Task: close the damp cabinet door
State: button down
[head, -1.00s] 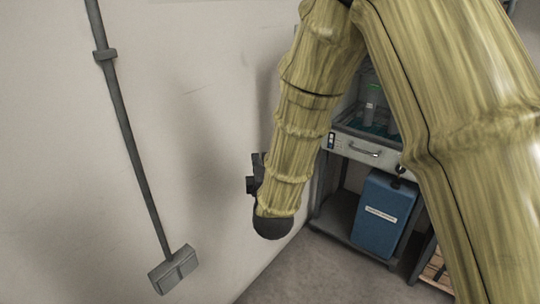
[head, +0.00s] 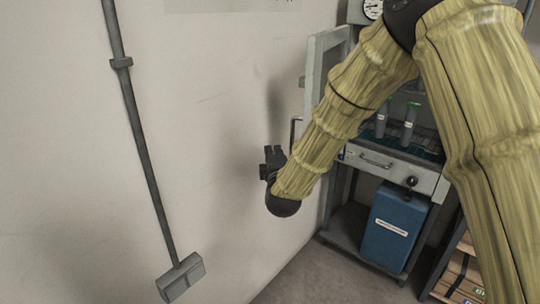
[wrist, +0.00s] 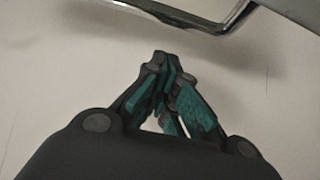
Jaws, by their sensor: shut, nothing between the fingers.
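The damp cabinet (head: 420,176) stands at the back right in the head view, with bottles inside it. Its door (head: 326,62) is a pale frame with a pane, swung open on the left side towards the wall. My arm hides part of the door and the opening. A metal handle bar (wrist: 215,26) crosses the top of the wrist view, ahead of my fingertips and apart from them. My gripper (head: 272,150) is by the wall, left of the door. In the wrist view my gripper (wrist: 160,62) is shut and empty.
A blue box (head: 393,228) sits on the shelf under the cabinet. A wooden crate (head: 462,275) stands at the lower right. A grey conduit (head: 143,140) with a box (head: 181,278) runs down the wall at left. Floor is clear below my gripper.

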jog(key=shift+s+d, duration=0.25)
jog(key=shift+d, duration=0.9)
